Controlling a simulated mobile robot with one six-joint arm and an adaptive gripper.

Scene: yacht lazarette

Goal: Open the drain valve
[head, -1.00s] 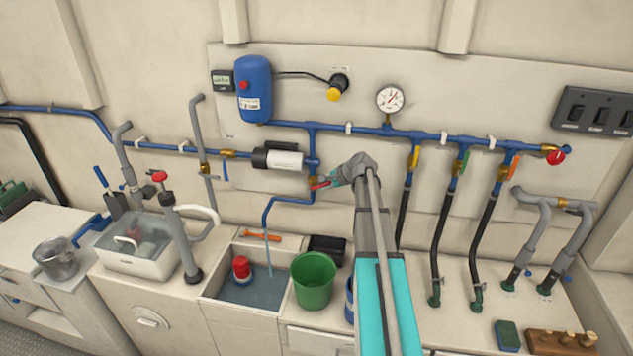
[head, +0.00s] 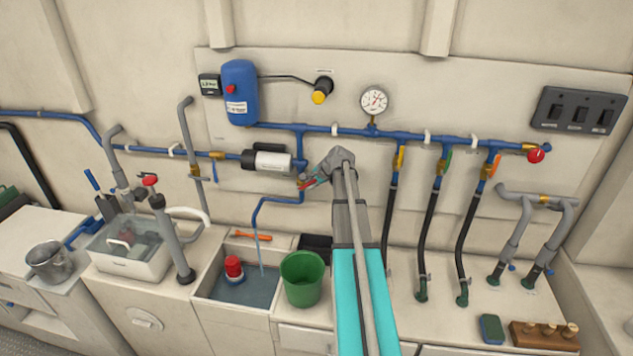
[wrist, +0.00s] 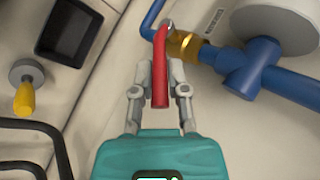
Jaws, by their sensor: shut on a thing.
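The drain valve is a small brass body (head: 304,179) with a red lever, on the blue pipe below the white-and-black pump. In the wrist view its brass body (wrist: 184,47) sits on the blue pipe, and the red lever (wrist: 159,93) points down the picture. My gripper (wrist: 161,76) is shut on the lever, one finger on each side. In the head view my gripper (head: 316,180) reaches the valve from the right and partly hides the lever. The blue drain pipe (head: 255,212) bends down over the sink, with a thin pale stream below its end.
The sink (head: 205,286) holds water and a red-topped object (head: 234,268). A green bucket (head: 302,282) and a black tray (head: 315,247) stand beside it. The pump (head: 270,160) is just above the valve. Hoses with yellow, green and orange levers hang to the right.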

